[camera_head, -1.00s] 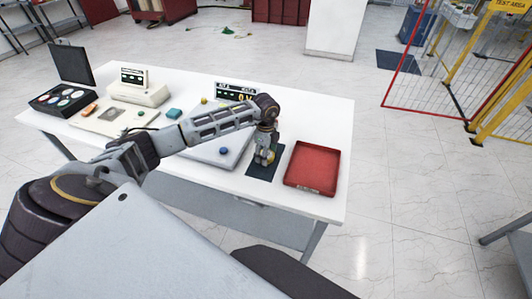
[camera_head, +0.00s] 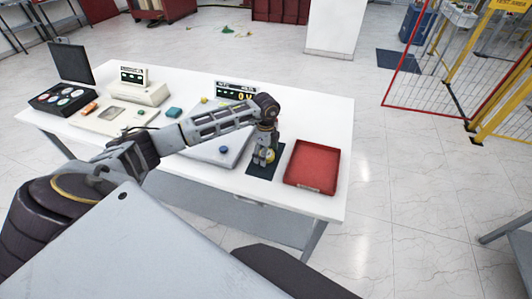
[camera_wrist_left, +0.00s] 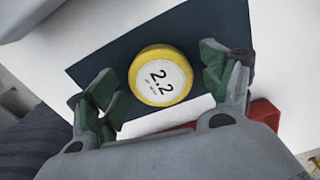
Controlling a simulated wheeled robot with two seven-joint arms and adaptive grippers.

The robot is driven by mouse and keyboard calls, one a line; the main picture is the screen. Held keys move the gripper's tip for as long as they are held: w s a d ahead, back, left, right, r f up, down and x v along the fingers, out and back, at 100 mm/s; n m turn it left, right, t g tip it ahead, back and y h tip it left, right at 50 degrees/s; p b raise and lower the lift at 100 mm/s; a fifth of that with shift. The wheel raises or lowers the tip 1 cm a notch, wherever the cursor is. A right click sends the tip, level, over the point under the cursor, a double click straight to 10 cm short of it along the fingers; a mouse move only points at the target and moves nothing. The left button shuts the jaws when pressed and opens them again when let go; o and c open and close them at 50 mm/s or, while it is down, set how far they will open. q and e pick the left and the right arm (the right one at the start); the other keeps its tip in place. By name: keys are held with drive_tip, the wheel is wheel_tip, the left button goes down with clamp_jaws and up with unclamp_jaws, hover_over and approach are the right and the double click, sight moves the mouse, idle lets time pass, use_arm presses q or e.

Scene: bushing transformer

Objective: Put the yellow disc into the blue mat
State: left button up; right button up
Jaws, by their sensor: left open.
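The yellow disc (camera_wrist_left: 160,76), with a white top marked "2.2", lies on the dark blue mat (camera_wrist_left: 110,60) in the left wrist view. My left gripper (camera_wrist_left: 160,85) is open above the mat. Its two green-padded fingers are on either side of the disc, with gaps to it. In the head view the disc (camera_head: 270,155) is partly hidden by my left gripper (camera_head: 264,160), which is over the mat (camera_head: 259,172). My right gripper is not in view.
A red tray (camera_head: 312,187) stands right of the mat on the white table (camera_head: 330,112). A grey device with a blue knob (camera_head: 224,150) is on the left, with a display (camera_head: 236,91) behind it. Other instruments fill the table's left part.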

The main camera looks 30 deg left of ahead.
use_arm(q)
drive_tip(key=shift+r, duration=0.1)
wheel_tip(320, 180, up, 12)
drive_tip(key=b, duration=0.2)
idle(0.5)
idle(0.5)
